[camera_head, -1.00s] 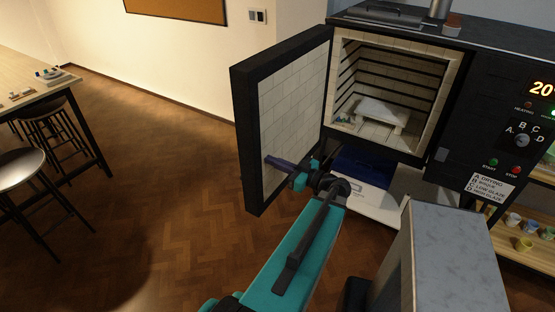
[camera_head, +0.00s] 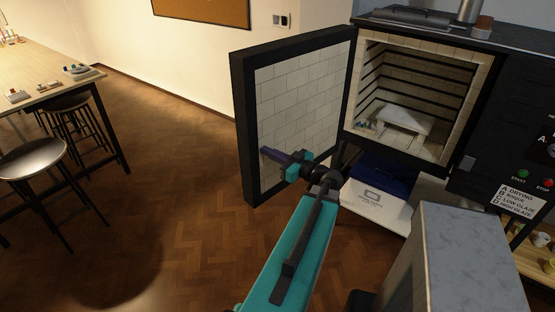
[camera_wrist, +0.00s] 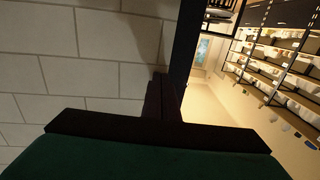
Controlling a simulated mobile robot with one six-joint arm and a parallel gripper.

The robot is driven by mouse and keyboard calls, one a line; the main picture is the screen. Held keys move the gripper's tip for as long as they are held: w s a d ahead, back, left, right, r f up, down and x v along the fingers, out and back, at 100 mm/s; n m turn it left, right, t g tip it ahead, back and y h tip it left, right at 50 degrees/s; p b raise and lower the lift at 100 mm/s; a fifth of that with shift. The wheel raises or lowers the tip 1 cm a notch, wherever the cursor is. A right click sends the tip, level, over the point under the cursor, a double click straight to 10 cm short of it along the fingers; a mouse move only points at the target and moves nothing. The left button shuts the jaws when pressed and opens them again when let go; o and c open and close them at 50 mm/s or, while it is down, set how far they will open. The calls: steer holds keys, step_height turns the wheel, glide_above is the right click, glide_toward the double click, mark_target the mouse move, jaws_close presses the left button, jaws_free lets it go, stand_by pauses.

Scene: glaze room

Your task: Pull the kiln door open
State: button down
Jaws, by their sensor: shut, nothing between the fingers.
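The kiln door (camera_head: 243,130) stands wide open, swung out to the left of the kiln (camera_head: 480,85). Its pale brick inner face shows toward me, and it also fills the left of the wrist view (camera_wrist: 80,60). My gripper (camera_head: 266,152) is shut and empty, in front of the door's inner face near its free edge. In the wrist view the dark fingers (camera_wrist: 163,92) reach to the door's edge; I cannot tell whether they touch it. The chamber is exposed, with a white shelf (camera_head: 402,120) inside. The door's outer side and handle are hidden.
A grey stone-topped block (camera_head: 470,245) stands close at the lower right. A blue and white box (camera_head: 375,195) sits under the kiln. A worktable (camera_head: 40,85) and stools (camera_head: 30,155) are at the left. The wood floor between them and the door is clear.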

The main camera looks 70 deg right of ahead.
mark_target(258, 147)
steer(key=b+x, duration=0.3)
steer(key=x, duration=0.2)
steer(key=shift+w+d+f, duration=0.1)
steer(key=shift+w+f, duration=0.05)
steer(key=shift+w, duration=0.05)
steer(key=shift+w+d+r, duration=0.15)
steer(key=shift+w+r, duration=0.05)
steer(key=shift+w, duration=0.25)
steer(key=shift+s+b, duration=0.1)
steer(key=shift+b, duration=0.2)
